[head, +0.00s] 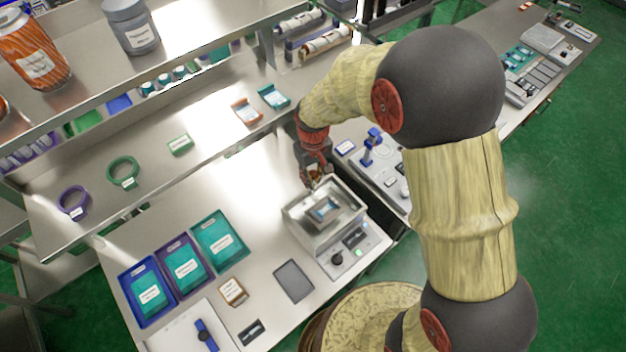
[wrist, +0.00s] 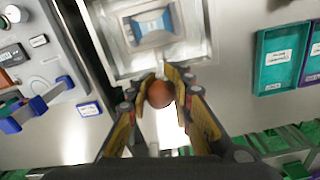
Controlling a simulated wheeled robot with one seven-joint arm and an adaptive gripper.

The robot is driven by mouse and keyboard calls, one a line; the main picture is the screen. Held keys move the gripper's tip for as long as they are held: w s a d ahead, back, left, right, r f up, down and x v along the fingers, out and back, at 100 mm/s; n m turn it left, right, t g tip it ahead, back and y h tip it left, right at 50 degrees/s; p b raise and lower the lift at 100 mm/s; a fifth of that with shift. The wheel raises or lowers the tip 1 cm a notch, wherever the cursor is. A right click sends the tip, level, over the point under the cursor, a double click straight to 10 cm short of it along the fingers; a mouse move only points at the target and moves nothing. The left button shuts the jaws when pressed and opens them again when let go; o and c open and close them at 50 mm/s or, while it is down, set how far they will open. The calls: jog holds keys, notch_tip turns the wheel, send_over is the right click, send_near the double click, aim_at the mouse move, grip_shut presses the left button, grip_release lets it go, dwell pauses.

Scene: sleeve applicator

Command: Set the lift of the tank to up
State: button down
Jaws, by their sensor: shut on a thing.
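The tank (head: 349,222) is a silver open-topped box on the bench, with a control panel on its front. A small blue and white item sits inside its basin, and it also shows in the wrist view (wrist: 152,26). My gripper (head: 316,180) is at the tank's back edge. In the wrist view my gripper (wrist: 160,84) is shut on a round brown knob (wrist: 160,94) beside the tank's rim. I take this knob to be the lift's handle; its stem is mostly hidden by the fingers. I cannot tell the lift's height exactly.
Blue, purple and teal trays (head: 222,240) lie left of the tank. A dark flat pad (head: 293,281) lies in front. A device with a blue post (head: 372,142) stands to the right. A metal shelf (head: 150,165) runs behind.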

jog(key=shift+w+r, duration=0.15)
jog(key=shift+r, duration=0.1)
jog(key=c, duration=1.8)
grip_release()
jog(key=shift+c, duration=0.2)
jog(key=shift+o, duration=1.3)
jog(key=shift+f, duration=0.1)
notch_tip(320, 180, up, 12)
jog(key=shift+r, duration=0.1)
